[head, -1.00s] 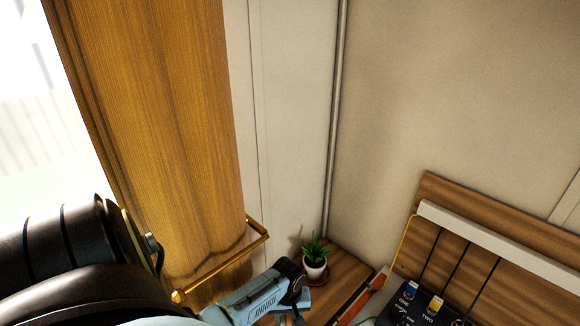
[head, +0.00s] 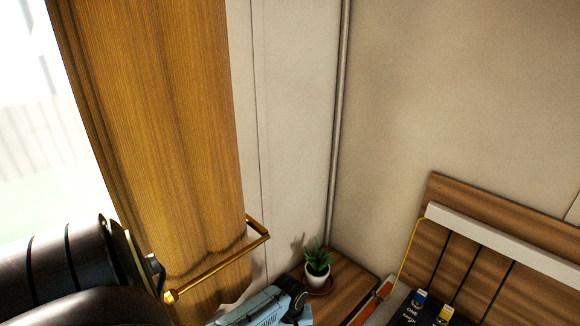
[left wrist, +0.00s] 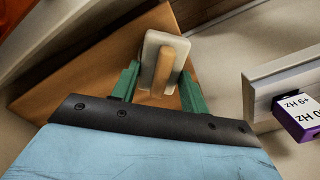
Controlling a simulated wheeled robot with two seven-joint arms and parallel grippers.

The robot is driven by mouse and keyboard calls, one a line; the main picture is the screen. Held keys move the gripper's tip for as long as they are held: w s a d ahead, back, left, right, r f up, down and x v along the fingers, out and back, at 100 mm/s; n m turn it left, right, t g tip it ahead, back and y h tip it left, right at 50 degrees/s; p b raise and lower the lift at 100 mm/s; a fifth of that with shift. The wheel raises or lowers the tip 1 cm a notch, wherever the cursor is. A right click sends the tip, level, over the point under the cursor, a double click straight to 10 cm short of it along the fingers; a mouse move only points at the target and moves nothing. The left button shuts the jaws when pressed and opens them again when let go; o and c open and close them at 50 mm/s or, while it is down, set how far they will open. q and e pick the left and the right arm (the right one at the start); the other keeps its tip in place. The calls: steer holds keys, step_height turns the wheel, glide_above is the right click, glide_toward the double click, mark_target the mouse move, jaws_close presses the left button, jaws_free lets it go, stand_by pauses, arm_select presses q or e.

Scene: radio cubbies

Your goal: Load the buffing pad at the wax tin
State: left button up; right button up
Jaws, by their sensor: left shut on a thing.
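In the left wrist view a pale pad with a wooden handle (left wrist: 151,52), which looks like the buffing pad, sits between the green fingers of my left gripper (left wrist: 160,84). The gripper is shut on it. A brown wooden surface (left wrist: 90,82) lies behind the pad; I cannot tell whether they touch. In the head view my left arm comes in from the lower left, and its blue wrist is cut off by the bottom edge. The pad is not visible there. I see no wax tin in either view. My right gripper is not in view.
A potted plant (head: 318,272) stands on a wooden surface in the corner. A brass rail (head: 215,267) runs before a tan curtain (head: 155,130). A dark box with switches (head: 420,310) is at lower right. A purple labelled block (left wrist: 298,118) sits in a pale frame (left wrist: 262,92).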

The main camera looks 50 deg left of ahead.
arm_select(q)
steer(key=shift+f+b, duration=0.35)
steer(key=shift+f, duration=0.2)
stand_by(0.5)
steer(key=shift+s+p, duration=0.1)
steer(key=shift+p, duration=0.2)
stand_by(1.5)
step_height(320, 180, up, 7)
steer(key=p, duration=0.8)
stand_by(0.8)
